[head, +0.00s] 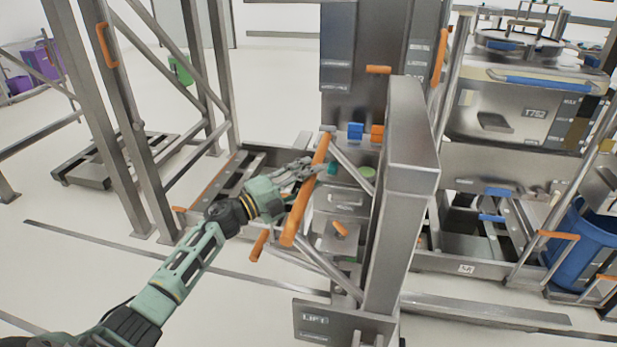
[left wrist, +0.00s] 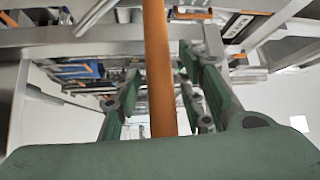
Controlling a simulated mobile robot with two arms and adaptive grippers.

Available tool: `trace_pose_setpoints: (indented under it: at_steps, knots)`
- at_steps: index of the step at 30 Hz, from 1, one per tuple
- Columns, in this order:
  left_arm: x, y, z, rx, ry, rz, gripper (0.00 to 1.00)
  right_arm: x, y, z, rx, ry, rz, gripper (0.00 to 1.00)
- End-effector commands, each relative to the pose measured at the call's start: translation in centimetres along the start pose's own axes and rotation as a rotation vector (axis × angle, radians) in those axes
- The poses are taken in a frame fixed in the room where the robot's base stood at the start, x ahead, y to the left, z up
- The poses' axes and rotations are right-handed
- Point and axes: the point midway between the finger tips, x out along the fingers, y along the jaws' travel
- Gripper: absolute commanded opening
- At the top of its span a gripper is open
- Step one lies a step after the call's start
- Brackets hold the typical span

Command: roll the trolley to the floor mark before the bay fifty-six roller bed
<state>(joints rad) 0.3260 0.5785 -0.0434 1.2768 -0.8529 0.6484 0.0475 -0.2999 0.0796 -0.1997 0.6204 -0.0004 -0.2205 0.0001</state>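A steel wheeled-looking lifting frame, likely the trolley, (head: 408,150) stands in the middle, with a tall post and a "LIFT" plate low down. A slanted orange handle bar (head: 303,205) is on its near left side. My left gripper (head: 318,165) is at the upper part of this bar. In the left wrist view, the orange bar (left wrist: 159,65) runs between my left fingers (left wrist: 165,95), with gaps on both sides, so the gripper is open. The roller bed with a small number sign (head: 466,269) is low at the right; the digits are hard to read. My right gripper is not in view.
A steel rack frame (head: 122,120) stands at the left, with a low platform (head: 98,176) behind it. A large steel bin marked T752 (head: 520,105) and a blue drum (head: 580,250) are at the right. Dark floor strips (head: 130,250) cross the pale floor. Open floor lies at the lower left.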

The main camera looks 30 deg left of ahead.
Motion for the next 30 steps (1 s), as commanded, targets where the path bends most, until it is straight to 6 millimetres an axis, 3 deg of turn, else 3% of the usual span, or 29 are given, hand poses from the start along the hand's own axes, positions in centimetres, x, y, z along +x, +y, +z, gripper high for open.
trace_pose_setpoints:
  at_steps: [12,23,30]
  knots:
    - [0.0,0.0,0.0,0.0,0.0,-0.001,0.0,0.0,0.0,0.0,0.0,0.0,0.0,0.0]
    - [0.1,-0.1,-0.1,-0.001,0.0,-0.001,0.0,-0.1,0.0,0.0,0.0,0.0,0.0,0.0]
    - [2.6,0.5,-2.7,-0.003,0.008,-0.002,0.0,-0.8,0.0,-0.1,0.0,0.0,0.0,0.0]
